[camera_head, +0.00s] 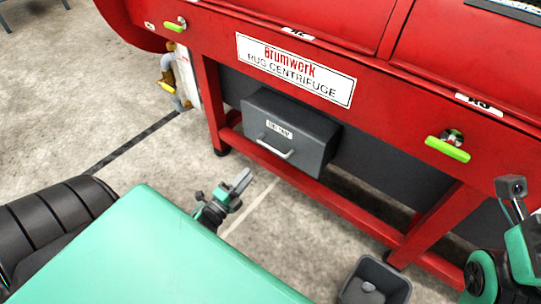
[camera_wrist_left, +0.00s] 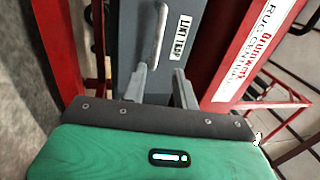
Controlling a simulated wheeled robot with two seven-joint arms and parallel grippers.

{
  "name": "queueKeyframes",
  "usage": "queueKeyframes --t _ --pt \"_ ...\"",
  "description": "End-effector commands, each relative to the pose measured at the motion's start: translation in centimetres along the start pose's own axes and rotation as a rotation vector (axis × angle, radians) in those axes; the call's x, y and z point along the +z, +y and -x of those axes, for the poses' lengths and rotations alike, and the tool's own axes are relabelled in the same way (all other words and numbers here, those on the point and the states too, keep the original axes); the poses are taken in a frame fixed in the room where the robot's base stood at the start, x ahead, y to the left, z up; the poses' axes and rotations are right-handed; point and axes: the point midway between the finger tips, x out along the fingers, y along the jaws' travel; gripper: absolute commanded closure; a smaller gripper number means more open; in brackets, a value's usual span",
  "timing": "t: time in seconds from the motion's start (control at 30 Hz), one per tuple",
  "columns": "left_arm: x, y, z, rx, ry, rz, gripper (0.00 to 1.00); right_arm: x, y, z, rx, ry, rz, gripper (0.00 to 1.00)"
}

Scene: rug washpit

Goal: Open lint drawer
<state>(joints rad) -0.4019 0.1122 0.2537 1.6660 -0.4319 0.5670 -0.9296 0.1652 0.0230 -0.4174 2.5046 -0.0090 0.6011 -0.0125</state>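The lint drawer (camera_head: 315,148) is a dark grey box under the red rug centrifuge, with a small white label and a pale bar handle (camera_head: 275,149) on its front. Its front looks closed. My left gripper (camera_head: 243,180) is in front of the drawer, a little below and left of the handle, and apart from it. In the left wrist view the fingers (camera_wrist_left: 160,75) are spread with nothing between them. The handle (camera_wrist_left: 157,35) shows just beyond the fingertips, nearer the left finger, beside the drawer's label (camera_wrist_left: 181,37). My right gripper's fingers do not show; only part of the right arm does.
The red centrifuge frame (camera_head: 215,100) has legs and a low rail (camera_head: 330,205) beneath the drawer. Green-handled latches (camera_head: 447,149) stick out of its front. A dark grey bin (camera_head: 375,280) stands on the floor at the lower right. Concrete floor (camera_head: 100,110) is clear at left.

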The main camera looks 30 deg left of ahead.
Motion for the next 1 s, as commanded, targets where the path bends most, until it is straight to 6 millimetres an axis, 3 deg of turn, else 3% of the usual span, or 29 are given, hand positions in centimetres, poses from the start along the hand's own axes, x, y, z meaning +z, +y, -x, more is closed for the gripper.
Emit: queueKeyframes --t 0.17,0.4,0.7,1.0 --pt "0.5 0.6 -1.1 0.008 -0.004 -0.025 0.71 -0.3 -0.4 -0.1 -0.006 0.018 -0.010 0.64" --pt "0.4 0.7 -6.0 0.005 -0.003 -0.023 0.71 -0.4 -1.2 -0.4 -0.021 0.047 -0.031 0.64" --pt "0.4 0.7 -11.6 0.006 -0.003 -0.020 0.71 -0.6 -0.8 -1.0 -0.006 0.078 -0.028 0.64" --pt "0.5 0.6 -13.4 0.010 -0.005 -0.019 0.71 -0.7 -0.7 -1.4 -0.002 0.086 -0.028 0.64"
